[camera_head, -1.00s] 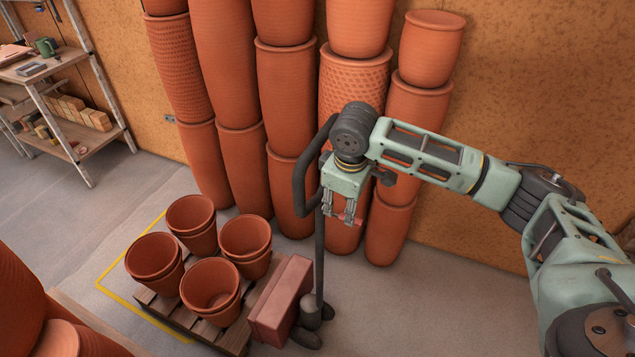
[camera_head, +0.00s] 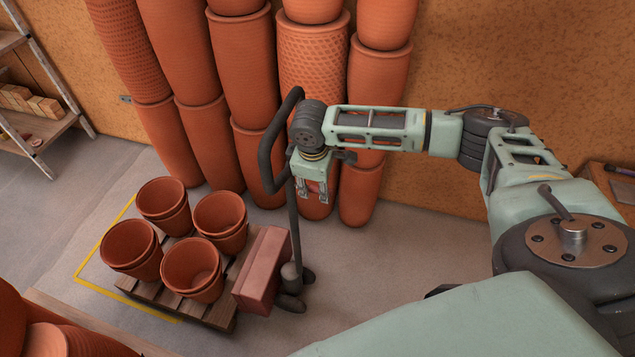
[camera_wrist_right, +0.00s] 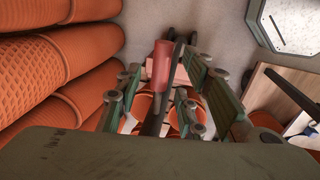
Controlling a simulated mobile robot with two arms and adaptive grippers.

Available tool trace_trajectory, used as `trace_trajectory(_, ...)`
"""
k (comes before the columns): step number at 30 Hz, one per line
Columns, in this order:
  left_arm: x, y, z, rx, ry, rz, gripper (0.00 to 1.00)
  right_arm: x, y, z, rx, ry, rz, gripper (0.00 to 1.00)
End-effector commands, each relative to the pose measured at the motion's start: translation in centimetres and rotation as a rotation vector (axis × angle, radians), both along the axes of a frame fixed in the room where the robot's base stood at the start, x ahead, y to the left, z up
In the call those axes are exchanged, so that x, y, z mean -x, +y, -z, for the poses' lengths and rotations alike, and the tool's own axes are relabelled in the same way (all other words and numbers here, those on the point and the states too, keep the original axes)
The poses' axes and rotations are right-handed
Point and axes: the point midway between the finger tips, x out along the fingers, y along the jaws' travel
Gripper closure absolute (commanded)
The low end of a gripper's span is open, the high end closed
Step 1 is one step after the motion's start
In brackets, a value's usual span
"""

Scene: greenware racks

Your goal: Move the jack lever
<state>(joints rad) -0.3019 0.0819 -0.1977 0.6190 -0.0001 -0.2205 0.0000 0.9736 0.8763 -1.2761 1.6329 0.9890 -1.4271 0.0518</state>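The pallet jack stands in the middle of the head view, with a red body (camera_head: 262,272) and a tall dark loop handle (camera_head: 270,150). My right gripper (camera_head: 313,190) points down just right of the handle's post. In the right wrist view a red lever grip (camera_wrist_right: 162,65) on a dark stem lies between the spread fingers of my right gripper (camera_wrist_right: 165,88). The fingers are open, with a gap visible on the right side; whether the left finger touches cannot be told. The lever is hard to make out in the head view. My left gripper is out of view.
A wooden pallet (camera_head: 218,315) bearing several terracotta pots is at the jack's left, inside a yellow floor outline (camera_head: 88,250). Tall stacks of pots (camera_head: 235,70) stand close behind the handle. Grey floor (camera_head: 370,260) is clear right of the jack.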

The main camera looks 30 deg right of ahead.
Motion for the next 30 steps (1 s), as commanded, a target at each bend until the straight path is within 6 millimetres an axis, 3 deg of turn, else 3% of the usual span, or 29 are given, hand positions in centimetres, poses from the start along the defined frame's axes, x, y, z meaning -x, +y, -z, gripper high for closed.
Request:
trace_trajectory(12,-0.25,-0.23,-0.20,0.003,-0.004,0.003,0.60,-0.10,-0.14,1.04,0.001,-0.001,-0.001,0.64)
trace_trajectory(24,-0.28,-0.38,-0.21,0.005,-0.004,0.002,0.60,-0.10,-0.13,1.00,0.000,0.000,0.000,0.98)
trace_trajectory(30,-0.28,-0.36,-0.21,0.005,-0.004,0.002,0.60,-0.10,-0.13,0.99,0.000,0.000,-0.001,1.00)
